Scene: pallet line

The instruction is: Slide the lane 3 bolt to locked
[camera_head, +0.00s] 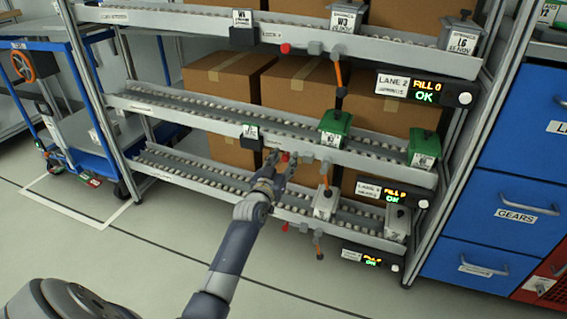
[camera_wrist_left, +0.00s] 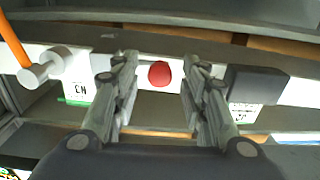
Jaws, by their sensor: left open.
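A red bolt knob (camera_head: 285,157) sits on the front rail of the middle rack level. In the left wrist view the red knob (camera_wrist_left: 159,74) shows round between my fingers, on a white strip. My left gripper (camera_head: 279,166) is open and empty, with a finger to each side of the knob; I cannot tell whether they touch it. Other red knobs show on the upper rail (camera_head: 285,48) and, small, on the lower rail (camera_head: 285,227). One sign (camera_head: 400,85) seems to read lane 2; the lower signs are too small to read surely. My right gripper is not in view.
An orange-handled lever (camera_head: 325,182) hangs right of my gripper. A dark block (camera_wrist_left: 257,84) sits close beside a finger. Green bins (camera_head: 335,127) and cardboard boxes (camera_head: 290,80) stand on the rack. Blue drawers (camera_head: 510,210) stand at right. The floor in front is clear.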

